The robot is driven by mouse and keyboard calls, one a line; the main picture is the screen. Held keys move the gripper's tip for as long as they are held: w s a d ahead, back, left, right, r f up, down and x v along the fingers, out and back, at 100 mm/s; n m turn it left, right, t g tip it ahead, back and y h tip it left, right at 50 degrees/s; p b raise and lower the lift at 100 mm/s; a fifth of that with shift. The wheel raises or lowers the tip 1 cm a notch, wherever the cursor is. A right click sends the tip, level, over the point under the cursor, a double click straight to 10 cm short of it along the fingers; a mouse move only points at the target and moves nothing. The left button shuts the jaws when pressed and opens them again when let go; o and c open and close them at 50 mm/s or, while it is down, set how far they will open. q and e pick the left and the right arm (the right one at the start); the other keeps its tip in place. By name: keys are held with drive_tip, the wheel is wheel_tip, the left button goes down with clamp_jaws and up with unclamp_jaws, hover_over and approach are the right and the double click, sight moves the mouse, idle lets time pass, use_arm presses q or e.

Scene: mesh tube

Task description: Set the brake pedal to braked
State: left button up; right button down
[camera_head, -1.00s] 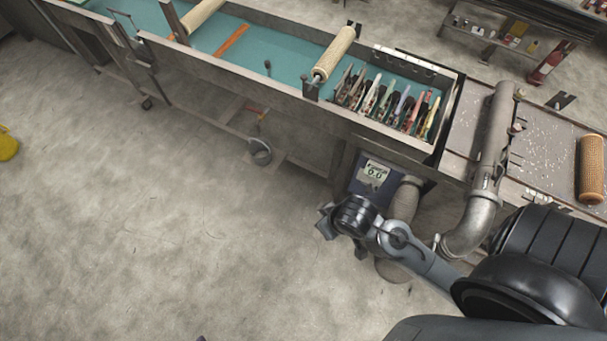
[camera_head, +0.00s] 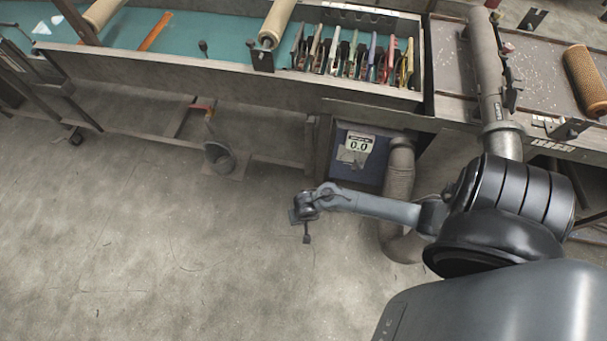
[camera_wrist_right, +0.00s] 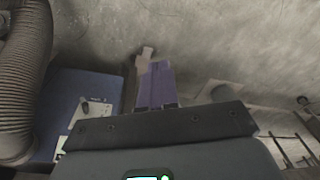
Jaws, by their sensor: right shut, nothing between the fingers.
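My right arm comes in from the right in the head view. Its gripper (camera_head: 306,238) points down over bare floor, in front of the bench. In the right wrist view its fingers (camera_wrist_right: 157,86) are together with nothing between them. A small part with a reddish top (camera_head: 203,107) sits under the bench, above a round metal ring (camera_head: 218,158) near the floor. I cannot tell whether this is the brake pedal, or its state. My gripper is to the right and in front of it, apart from it. My left gripper is not in view.
The teal trough (camera_head: 205,42) above holds rollers and several hand tools. The floor at left is clear.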

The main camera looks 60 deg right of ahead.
drive_tip(key=w+d+f+m+b, duration=0.1)
drive_tip(key=w+d+f+b, duration=0.2)
drive_tip(key=d+f+b, duration=0.4)
drive_tip(key=w+d+f+m+b, duration=0.2)
drive_tip(key=w+d+f+b, duration=0.2)
drive_tip(key=f+b, duration=1.1)
drive_tip(key=w+d+f+m+h+b, duration=0.1)
drive_tip(key=w+d+f+m+b, duration=0.1)
drive_tip(key=d+f+b, duration=0.7)
drive_tip(key=shift+w+d+f+g+b, duration=0.35)
drive_tip(key=shift+w+f+b, duration=0.55)
drive_tip(key=shift+f+b, duration=0.45)
wheel_tip(320, 180, down, 12)
drive_tip(key=b, duration=1.1)
drive_tip(key=shift+d+f, duration=0.15)
drive_tip(key=shift+f, duration=0.05)
drive_tip(key=shift+a+f+b, duration=0.35)
drive_tip(key=shift+f+b, duration=0.3)
drive_tip(key=shift+b, duration=0.05)
